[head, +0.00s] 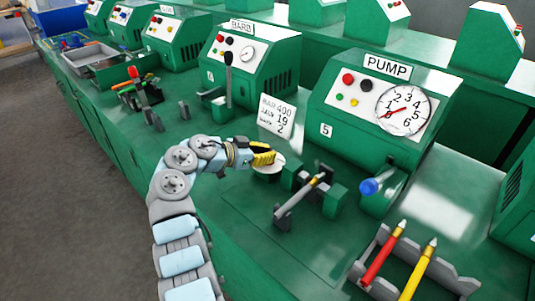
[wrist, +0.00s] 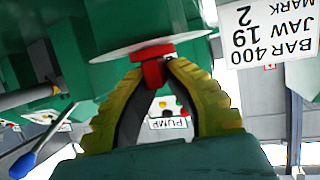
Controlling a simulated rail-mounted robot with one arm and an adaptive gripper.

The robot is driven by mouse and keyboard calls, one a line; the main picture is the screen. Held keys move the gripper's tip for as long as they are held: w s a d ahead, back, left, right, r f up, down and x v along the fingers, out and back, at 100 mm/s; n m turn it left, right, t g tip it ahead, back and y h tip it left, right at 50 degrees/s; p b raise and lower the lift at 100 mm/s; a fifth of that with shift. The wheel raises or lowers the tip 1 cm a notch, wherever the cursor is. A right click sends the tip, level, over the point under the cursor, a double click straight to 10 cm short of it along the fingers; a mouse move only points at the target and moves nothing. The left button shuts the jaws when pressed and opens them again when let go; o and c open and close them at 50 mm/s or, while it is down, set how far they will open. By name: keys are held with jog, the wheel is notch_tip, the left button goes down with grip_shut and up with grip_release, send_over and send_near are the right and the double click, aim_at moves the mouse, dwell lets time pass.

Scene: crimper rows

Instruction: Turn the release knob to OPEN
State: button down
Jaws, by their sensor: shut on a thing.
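The release knob (wrist: 153,53) is red and sits against a pale round disc (wrist: 120,48) on the green machine. My gripper (wrist: 153,66) has yellow ribbed fingers, and their tips are closed on both sides of the knob. In the head view my gripper (head: 264,158) is at the pale disc (head: 272,167), left of the clamp block; the fingers hide the knob there. No OPEN marking is readable, so I cannot tell which way the knob points.
The green PUMP machine (head: 365,125) with a dial (head: 403,110) stands behind. A blue-ended lever (head: 371,186) juts out to the right of the clamp block (head: 318,190). A white card (head: 277,115) stands behind my gripper. A rack (head: 452,280) holds red and yellow tools at front right.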

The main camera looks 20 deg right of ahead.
jog(key=shift+m+g+b, duration=0.35)
jog(key=shift+m+g, duration=0.45)
jog(key=shift+g, duration=0.3)
dwell(1.8)
jog(key=c, duration=1.1)
grip_release()
jog(key=shift+d, duration=0.15)
jog(key=v, duration=1.2)
jog(key=shift+s+f, duration=0.1)
jog(key=shift+f, duration=0.1)
